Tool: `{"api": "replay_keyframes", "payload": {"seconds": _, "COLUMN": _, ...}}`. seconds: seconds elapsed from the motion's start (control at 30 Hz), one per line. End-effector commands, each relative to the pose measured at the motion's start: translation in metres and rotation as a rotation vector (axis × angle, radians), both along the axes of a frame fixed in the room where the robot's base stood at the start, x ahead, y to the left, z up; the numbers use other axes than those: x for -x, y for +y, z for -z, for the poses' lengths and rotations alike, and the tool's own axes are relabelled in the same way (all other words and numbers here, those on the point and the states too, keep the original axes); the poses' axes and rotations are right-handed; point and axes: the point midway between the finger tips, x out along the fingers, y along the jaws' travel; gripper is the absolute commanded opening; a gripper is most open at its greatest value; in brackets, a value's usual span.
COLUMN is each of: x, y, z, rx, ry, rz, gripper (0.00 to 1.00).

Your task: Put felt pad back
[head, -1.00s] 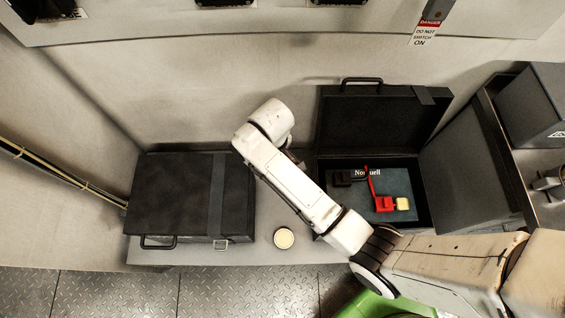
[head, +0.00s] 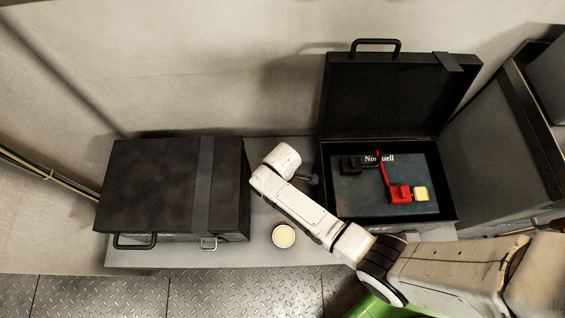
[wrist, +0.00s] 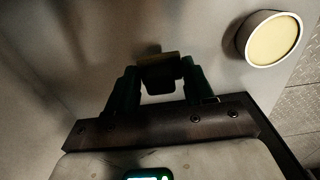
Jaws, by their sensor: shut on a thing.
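In the wrist view my gripper (wrist: 160,82) is shut on a small dark block with a tan strip along its edge (wrist: 158,57), which looks like the felt pad. The dark green fingers stand on either side of it, above a pale grey surface. The open black case (head: 327,200) at right has a dark lined inside (head: 375,205). It holds a black block (head: 351,165), a red piece (head: 400,194) and a pale yellow block (head: 421,193).
A closed black case (head: 150,185) stands at left on the grey bench (head: 190,255). A round tin with cream contents (head: 283,236) sits near the front edge; it also shows in the wrist view (wrist: 268,40). The open lid (head: 390,95) stands up behind the right case.

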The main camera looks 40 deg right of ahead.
Motion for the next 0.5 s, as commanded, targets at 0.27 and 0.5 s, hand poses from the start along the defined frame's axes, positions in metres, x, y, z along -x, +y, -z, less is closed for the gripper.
{"api": "replay_keyframes", "payload": {"seconds": 0.27, "x": 0.000, "y": 0.000, "z": 0.036, "rx": 0.000, "ry": 0.001, "rz": 0.001, "gripper": 0.28}}
{"api": "replay_keyframes", "payload": {"seconds": 0.5, "x": -0.001, "y": 0.000, "z": 0.044, "rx": -0.001, "ry": -0.002, "rz": 0.001, "gripper": 0.28}}
